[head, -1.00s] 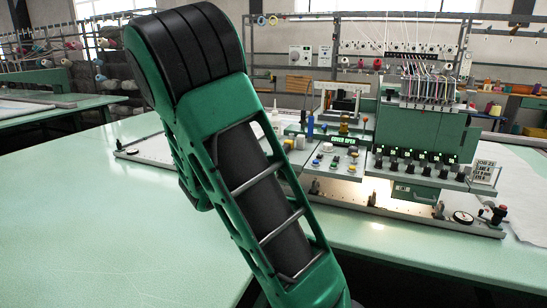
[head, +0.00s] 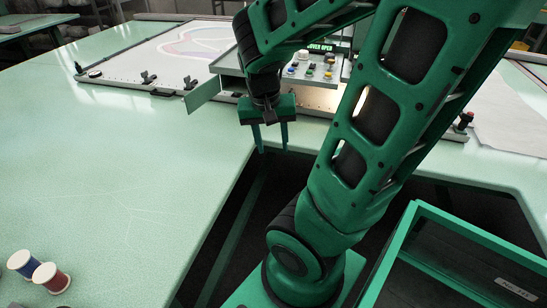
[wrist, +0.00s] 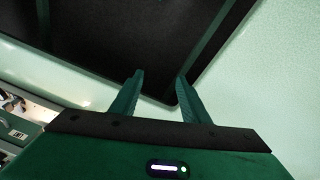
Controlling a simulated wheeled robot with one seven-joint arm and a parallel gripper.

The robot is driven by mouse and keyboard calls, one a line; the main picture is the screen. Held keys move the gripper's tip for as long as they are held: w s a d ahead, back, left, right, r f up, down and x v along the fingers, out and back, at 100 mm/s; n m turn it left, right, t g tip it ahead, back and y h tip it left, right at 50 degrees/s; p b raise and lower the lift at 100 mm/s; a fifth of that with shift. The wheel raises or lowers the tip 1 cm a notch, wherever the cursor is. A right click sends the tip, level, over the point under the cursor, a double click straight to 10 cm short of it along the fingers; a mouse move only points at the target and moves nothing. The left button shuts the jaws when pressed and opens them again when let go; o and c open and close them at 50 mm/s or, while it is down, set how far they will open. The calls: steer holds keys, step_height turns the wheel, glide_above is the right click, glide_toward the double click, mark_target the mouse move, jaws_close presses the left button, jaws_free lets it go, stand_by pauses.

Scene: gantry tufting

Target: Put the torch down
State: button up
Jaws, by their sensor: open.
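My gripper (head: 270,148) hangs with its two fingers pointing down near the table's inner edge, in front of the machine's control panel. In the wrist view my gripper (wrist: 159,80) has its fingers apart, with nothing between them. Below the fingers are the dark gap and the rim of the pale green table (wrist: 70,75). I see no torch in either current view; my arm hides part of the table and machine.
The pale green table (head: 110,160) is largely clear at left. A green-framed bin (head: 470,240) is at lower right. The control panel (head: 310,68) and embroidery frame (head: 125,80) lie behind.

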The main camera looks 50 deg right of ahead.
steer(key=s+a+r+n+y, duration=0.2)
steer(key=s+a+r+n, duration=0.1)
steer(key=s+a, duration=0.3)
steer(key=shift+s+a+n+y, duration=0.4)
steer(key=shift+s, duration=0.2)
